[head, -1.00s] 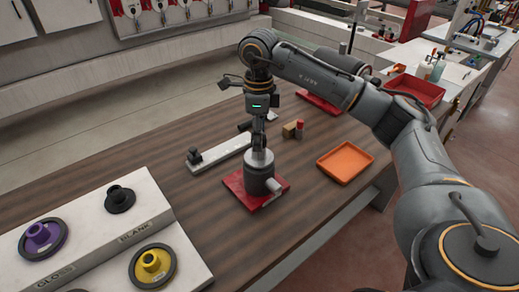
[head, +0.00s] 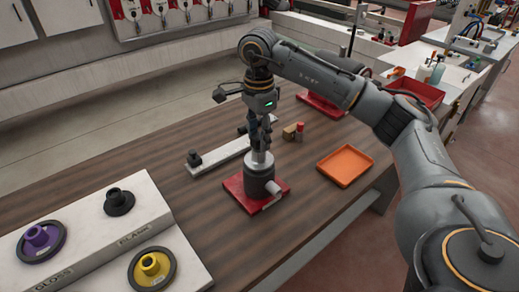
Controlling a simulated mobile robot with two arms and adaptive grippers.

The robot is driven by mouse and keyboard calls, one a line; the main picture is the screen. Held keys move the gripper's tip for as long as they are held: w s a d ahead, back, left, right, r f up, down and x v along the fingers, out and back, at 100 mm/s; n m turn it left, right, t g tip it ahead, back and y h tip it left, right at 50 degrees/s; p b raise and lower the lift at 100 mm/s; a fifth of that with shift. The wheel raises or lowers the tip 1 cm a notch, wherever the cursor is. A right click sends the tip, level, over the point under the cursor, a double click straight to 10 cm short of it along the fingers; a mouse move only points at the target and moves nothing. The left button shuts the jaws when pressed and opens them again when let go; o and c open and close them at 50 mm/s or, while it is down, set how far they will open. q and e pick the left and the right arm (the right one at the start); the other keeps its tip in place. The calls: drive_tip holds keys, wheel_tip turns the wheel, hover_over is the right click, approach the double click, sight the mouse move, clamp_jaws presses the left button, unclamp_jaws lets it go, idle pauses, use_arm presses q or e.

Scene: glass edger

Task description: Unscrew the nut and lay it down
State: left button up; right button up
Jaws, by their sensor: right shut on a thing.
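My right gripper (head: 263,147) points straight down over a dark cylindrical spindle housing with a pale top (head: 261,178), which stands on a red base (head: 276,201) on the wooden bench. Its fingers are shut at the top of the spindle. The nut is hidden between the fingers or too small to make out. I cannot tell whether it is still on the thread. An empty orange tray (head: 345,167) lies on the bench to the right of the spindle. My left gripper is not in view.
A pale bar with a black knob (head: 221,156) lies behind the spindle at left. A stepped rack (head: 105,240) with purple, black and yellow wheels is front left. Bench between rack and spindle is clear.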

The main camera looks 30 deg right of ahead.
sight(259, 136)
drive_tip(key=shift+r, duration=0.4)
drive_tip(key=shift+r+p, duration=1.4)
drive_tip(key=shift+r, duration=0.25)
drive_tip(key=shift+r+p, duration=1.5)
drive_tip(key=shift+r, duration=0.6)
drive_tip(key=shift+f, duration=0.15)
